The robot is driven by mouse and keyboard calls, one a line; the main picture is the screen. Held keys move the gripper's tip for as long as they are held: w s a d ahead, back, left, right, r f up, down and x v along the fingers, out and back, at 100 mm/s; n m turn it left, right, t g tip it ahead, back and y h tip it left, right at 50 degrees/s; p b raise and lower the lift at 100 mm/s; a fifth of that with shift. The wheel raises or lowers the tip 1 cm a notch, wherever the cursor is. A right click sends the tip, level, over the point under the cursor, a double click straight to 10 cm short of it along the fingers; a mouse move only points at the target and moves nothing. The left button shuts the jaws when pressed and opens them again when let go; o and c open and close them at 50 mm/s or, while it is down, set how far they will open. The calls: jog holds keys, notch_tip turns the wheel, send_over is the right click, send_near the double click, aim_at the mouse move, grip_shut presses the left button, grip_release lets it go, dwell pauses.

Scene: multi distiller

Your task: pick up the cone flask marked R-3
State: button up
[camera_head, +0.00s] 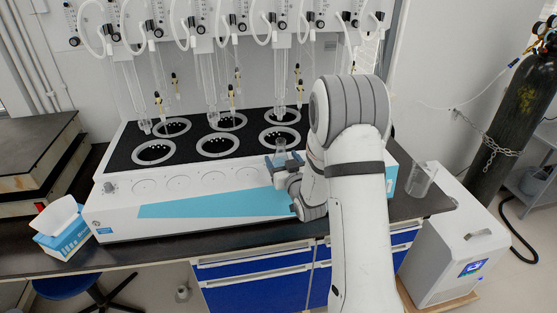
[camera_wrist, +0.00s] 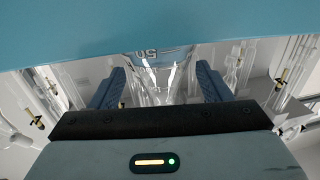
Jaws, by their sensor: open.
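A clear glass flask (camera_head: 281,147) stands at the front right of the distiller, close to the front right ring. In the wrist view the clear flask (camera_wrist: 160,76) shows between my fingers, with a "50" mark on it. No R-3 marking can be read. My gripper (camera_head: 283,164) is at the flask from the front. In the wrist view my gripper (camera_wrist: 158,88) has its two blue fingers apart, one on each side of the glass, with gaps visible. The lower part of the flask is partly hidden in the head view by my gripper.
The white distiller (camera_head: 120,211) has a black top with several rings (camera_head: 217,145) and glass columns (camera_head: 207,85) hanging above. A beaker (camera_head: 420,181) stands on the bench at right, near my arm. A tissue box (camera_head: 61,231) stands at left. A gas cylinder (camera_head: 512,120) is far right.

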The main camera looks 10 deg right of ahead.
aim_at(279, 154)
jog(key=w, duration=0.3)
jog(key=shift+w+a+f+p, duration=0.15)
jog(key=shift+a+p, duration=0.1)
jog(key=shift+p, duration=0.15)
jog(key=c, duration=1.1)
jog(key=shift+c, duration=0.2)
